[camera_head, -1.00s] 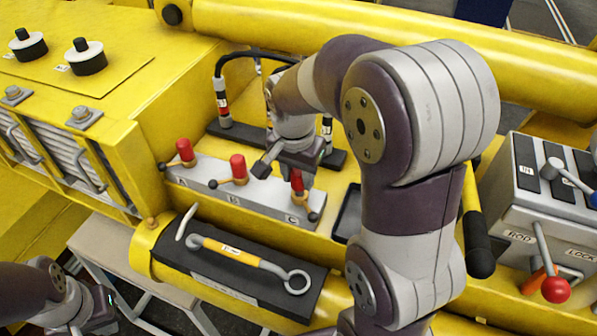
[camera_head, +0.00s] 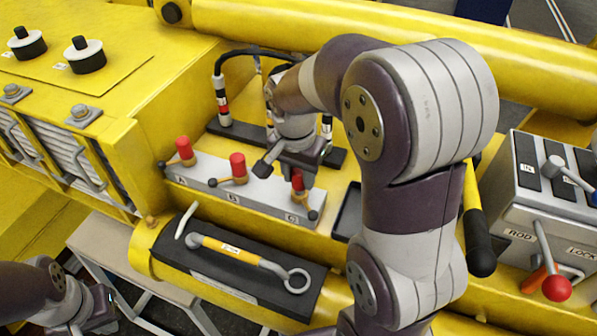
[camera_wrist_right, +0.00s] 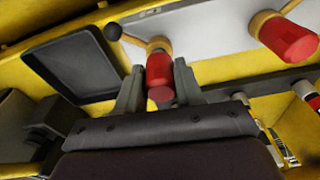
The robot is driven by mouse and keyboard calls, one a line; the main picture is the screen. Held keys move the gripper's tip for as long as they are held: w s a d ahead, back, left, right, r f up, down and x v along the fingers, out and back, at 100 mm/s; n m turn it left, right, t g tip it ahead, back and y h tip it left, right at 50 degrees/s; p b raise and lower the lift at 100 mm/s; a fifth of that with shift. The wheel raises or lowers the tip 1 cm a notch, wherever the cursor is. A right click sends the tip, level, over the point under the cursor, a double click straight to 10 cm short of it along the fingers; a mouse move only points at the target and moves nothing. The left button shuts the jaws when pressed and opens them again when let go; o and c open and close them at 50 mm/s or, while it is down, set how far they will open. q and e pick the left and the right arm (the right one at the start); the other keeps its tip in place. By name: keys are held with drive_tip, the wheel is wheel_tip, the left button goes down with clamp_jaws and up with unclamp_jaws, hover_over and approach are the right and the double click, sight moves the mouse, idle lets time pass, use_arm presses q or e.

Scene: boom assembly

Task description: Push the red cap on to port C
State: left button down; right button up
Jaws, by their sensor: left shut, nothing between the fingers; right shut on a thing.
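The grey port block (camera_head: 262,204) carries ports A, B and C from left to right. The red cap at port C (camera_head: 297,180) is partly hidden by my right gripper (camera_head: 300,172). In the right wrist view the right gripper (camera_wrist_right: 158,85) is shut on this red cap (camera_wrist_right: 160,78), which lines up with the brass port fitting (camera_wrist_right: 158,45). I cannot tell how fully the cap is seated. Red caps also sit at port A (camera_head: 183,148) and port B (camera_head: 238,165). My left gripper (camera_head: 98,310) is low at the left edge, shut and away from the block.
A black panel with a yellow-handled tool (camera_head: 235,252) lies in front of the block. A black tray (camera_head: 349,212) is right of port C. Black hoses (camera_head: 222,90) stand behind the block. A lever box (camera_head: 550,215) is at the right.

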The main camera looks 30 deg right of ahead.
drive_tip(key=shift+f+b, duration=0.7)
drive_tip(key=shift+f, duration=0.15)
idle(0.3)
drive_tip(key=o, duration=1.1)
